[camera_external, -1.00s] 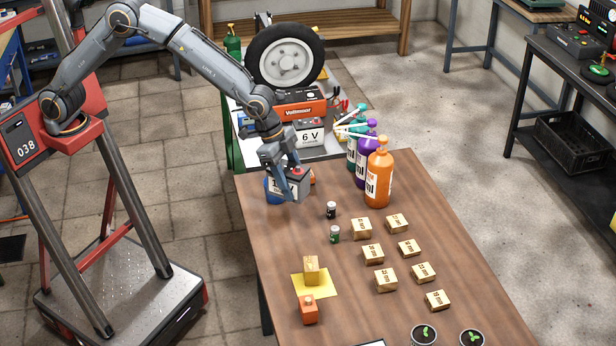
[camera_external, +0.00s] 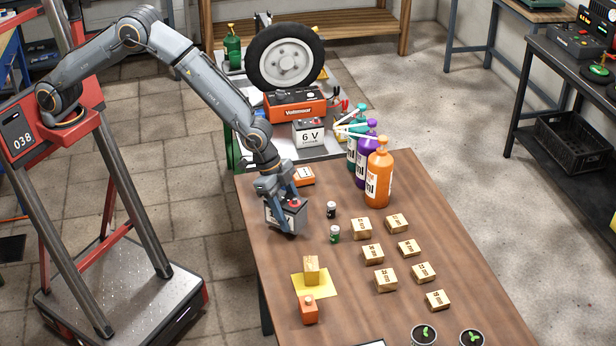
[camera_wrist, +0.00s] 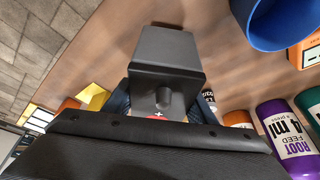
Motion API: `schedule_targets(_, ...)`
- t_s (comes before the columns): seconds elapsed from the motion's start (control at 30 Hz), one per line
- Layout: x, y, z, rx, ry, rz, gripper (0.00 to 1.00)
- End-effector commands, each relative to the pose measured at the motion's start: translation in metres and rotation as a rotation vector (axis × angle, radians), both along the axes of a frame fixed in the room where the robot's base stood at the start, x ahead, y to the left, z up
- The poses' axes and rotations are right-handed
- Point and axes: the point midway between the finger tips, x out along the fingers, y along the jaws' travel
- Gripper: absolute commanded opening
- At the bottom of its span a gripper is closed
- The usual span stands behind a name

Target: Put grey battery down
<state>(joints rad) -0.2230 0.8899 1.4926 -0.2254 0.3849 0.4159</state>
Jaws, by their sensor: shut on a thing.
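The grey battery (camera_external: 282,219) has a dark top with a red terminal and a pale label. It is at the left side of the brown wooden table (camera_external: 225,330), very low over or touching the top; I cannot tell which. My gripper (camera_external: 284,199) points down and is shut on the battery's upper part. In the wrist view the battery (camera_wrist: 166,60) fills the middle between my dark fingers, with a round terminal facing me and a bit of red showing below it.
A small orange box (camera_external: 303,176) and a blue container (camera_wrist: 285,22) are close behind. Two small vials (camera_external: 331,210) stand to the right. A yellow sheet (camera_external: 325,286) lies in front.

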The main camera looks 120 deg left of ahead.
Motion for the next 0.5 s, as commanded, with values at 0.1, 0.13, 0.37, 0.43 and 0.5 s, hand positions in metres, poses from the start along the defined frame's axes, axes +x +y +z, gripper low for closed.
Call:
schedule_targets(0.1,0.001,0.0,-0.013,0.001,-0.003,0.0,0.0)
schedule_targets(0.13,0.001,0.0,-0.016,0.001,-0.003,0.0,0.0)
schedule_targets(0.37,0.002,0.0,-0.021,0.001,-0.005,0.0,0.0)
schedule_targets(0.43,0.002,0.0,-0.021,0.001,-0.005,0.0,0.0)
schedule_targets(0.5,0.002,0.0,-0.022,0.001,-0.005,0.0,0.0)
